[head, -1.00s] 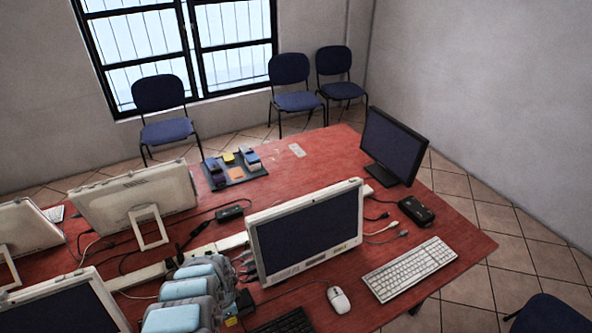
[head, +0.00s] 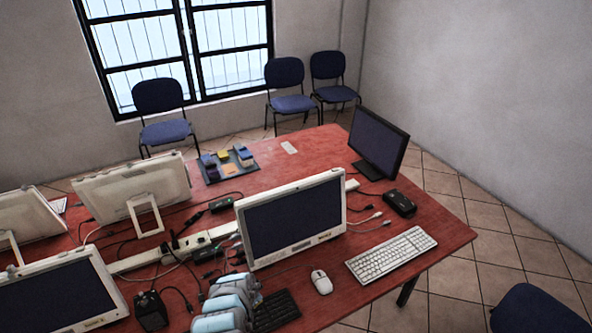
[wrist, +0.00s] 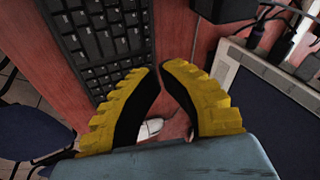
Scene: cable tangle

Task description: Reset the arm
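My gripper (wrist: 160,70) shows in the wrist view as two yellow, ridged fingers with black inner pads. Its fingertips are close together, with a narrow gap of red tabletop between them, and nothing is held. A black keyboard (wrist: 100,45) lies below and to the left of the fingers. A white mouse (wrist: 150,128) shows between the fingers. In the head view my pale blue arm is at the bottom, left of the black keyboard (head: 276,310); the fingers cannot be made out there.
The red table (head: 400,280) carries several monitors, including a white-framed one (head: 292,220) right of my arm. Power strips and cables (head: 195,242) run behind the arm. A white keyboard (head: 392,255) and the mouse (head: 321,282) lie at the right. Blue chairs (head: 165,130) stand beyond.

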